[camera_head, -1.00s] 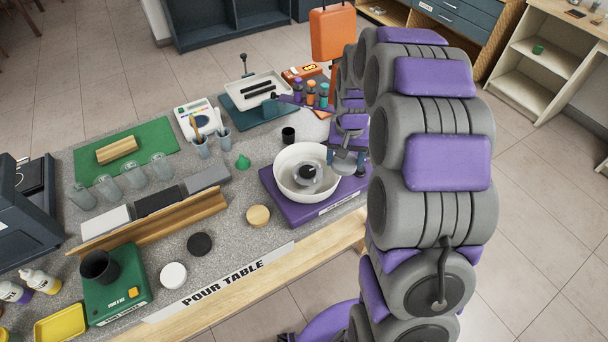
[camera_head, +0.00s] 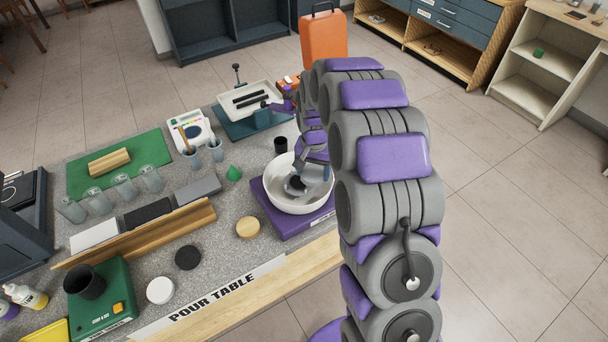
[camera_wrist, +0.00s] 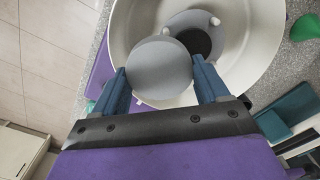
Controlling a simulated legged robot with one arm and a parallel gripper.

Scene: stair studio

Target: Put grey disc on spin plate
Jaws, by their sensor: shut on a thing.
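My gripper (camera_wrist: 159,64) is shut on a grey disc (camera_wrist: 156,74), with one blue finger at each side of its rim. In the wrist view the disc is in front of a white bowl (camera_wrist: 126,32) and overlaps the spin plate (camera_wrist: 183,22) inside it. The spin plate is grey with a dark middle and pale pegs, and is partly hidden by the disc. In the head view my gripper (camera_head: 310,168) is over the bowl (camera_head: 286,203), above the spin plate (camera_head: 295,185). I cannot tell whether disc and plate touch.
The bowl stands on a purple base (camera_head: 268,208) at the table's right. A wooden disc (camera_head: 248,227), black disc (camera_head: 188,257) and white disc (camera_head: 160,290) lie to its left. A dark cup (camera_head: 281,145) and green cone (camera_head: 233,172) stand close by.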

